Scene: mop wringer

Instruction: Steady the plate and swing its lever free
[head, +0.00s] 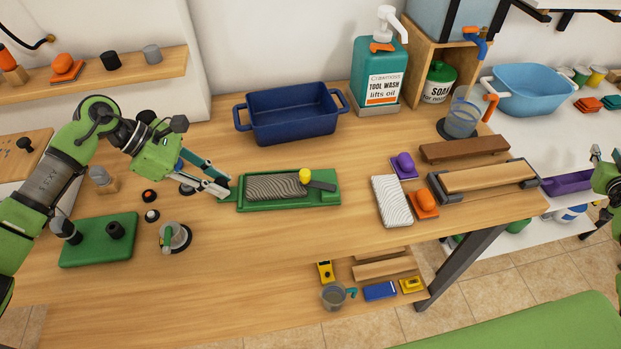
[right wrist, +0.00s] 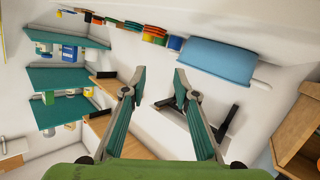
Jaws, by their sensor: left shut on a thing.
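The green plate (head: 288,204) lies on the wooden table, with a grey ribbed pad (head: 272,187) set in it. Its lever, a dark flat bar (head: 321,186) with a yellow knob (head: 305,175), sits at the right part of the plate, over the pad's right end. My left gripper (head: 229,190) is shut on the plate's left end; the fingers partly hide the exact grip. My right gripper (right wrist: 160,76) is open and empty in the right wrist view, away from the plate. Part of it shows at the right edge of the head view.
A blue tub (head: 291,113) stands behind the plate, and a teal soap bottle (head: 379,72) behind right. A white ribbed pad (head: 391,201), purple knob (head: 404,165) and orange knob (head: 425,203) lie to the right. A green block (head: 98,240) and small cup (head: 175,237) are at left. Table in front is clear.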

